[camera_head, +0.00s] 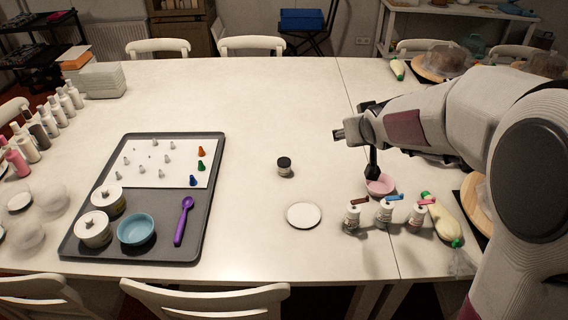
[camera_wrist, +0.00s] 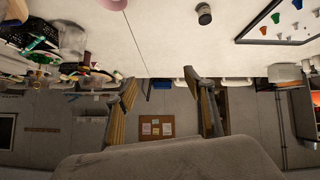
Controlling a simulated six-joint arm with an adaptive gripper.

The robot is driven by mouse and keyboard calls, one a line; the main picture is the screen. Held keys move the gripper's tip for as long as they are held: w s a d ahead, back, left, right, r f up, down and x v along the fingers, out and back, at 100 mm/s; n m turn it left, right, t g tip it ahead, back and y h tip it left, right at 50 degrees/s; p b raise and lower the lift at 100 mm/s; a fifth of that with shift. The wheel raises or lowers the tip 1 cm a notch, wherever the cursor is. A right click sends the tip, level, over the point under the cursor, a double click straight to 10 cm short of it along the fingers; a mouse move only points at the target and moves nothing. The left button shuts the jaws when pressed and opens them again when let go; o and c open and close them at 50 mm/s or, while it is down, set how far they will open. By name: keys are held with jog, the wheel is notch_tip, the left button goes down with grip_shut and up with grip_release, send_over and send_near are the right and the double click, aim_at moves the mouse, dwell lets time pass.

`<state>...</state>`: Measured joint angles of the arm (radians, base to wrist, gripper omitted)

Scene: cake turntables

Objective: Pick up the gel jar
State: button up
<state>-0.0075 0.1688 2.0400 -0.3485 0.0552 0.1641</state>
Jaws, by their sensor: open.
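The gel jar, a small dark jar with a pale band (camera_head: 284,166), stands upright on the white table near the middle, right of the grey tray. It also shows near the top edge of the wrist view (camera_wrist: 204,13), which is upside down. My gripper (camera_wrist: 166,98) is open and empty, its two fingers spread apart with only the room's far side between them. In the head view my gripper (camera_head: 369,106) is above the table, to the right of the jar and apart from it. Its fingers are small and partly hidden by my wrist there.
A white disc (camera_head: 304,215) lies in front of the jar. A pink bowl (camera_head: 381,185) and several bottles with coloured tops (camera_head: 386,212) stand to the right. The grey tray (camera_head: 137,259) holds piping tips, canisters, a blue bowl and a purple spoon. The table behind the jar is clear.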

jog(key=w+a+f+n+y, duration=0.1)
jog(key=w+a+f, duration=0.2)
jog(key=w+f, duration=0.35)
jog(key=n+t+y, duration=0.1)
jog(key=n+y, duration=0.1)
jog(key=y, duration=0.1)
send_near(288, 165)
jog(key=w+d+r, duration=0.3)
jog(key=d+r, duration=0.1)
jog(key=r, duration=0.2)
jog(key=a+f+y, duration=0.1)
jog(key=f, duration=0.1)
jog(key=a+f+y, duration=0.1)
jog(key=f, duration=0.2)
jog(key=a+f+n, duration=0.1)
jog(key=a+f, duration=0.1)
jog(key=f, duration=0.1)
jog(key=shift+w+a+f+y, duration=0.1)
jog(key=shift+w+f+y, duration=0.15)
jog(key=shift+w+y, duration=0.15)
jog(key=shift+t, duration=0.3)
jog(key=shift+w, duration=0.1)
jog(key=shift+x, duration=1.25)
jog(key=shift+f, duration=0.1)
jog(key=shift+x, duration=2.55)
jog(key=shift+a+f, duration=0.1)
jog(key=shift+a, duration=0.05)
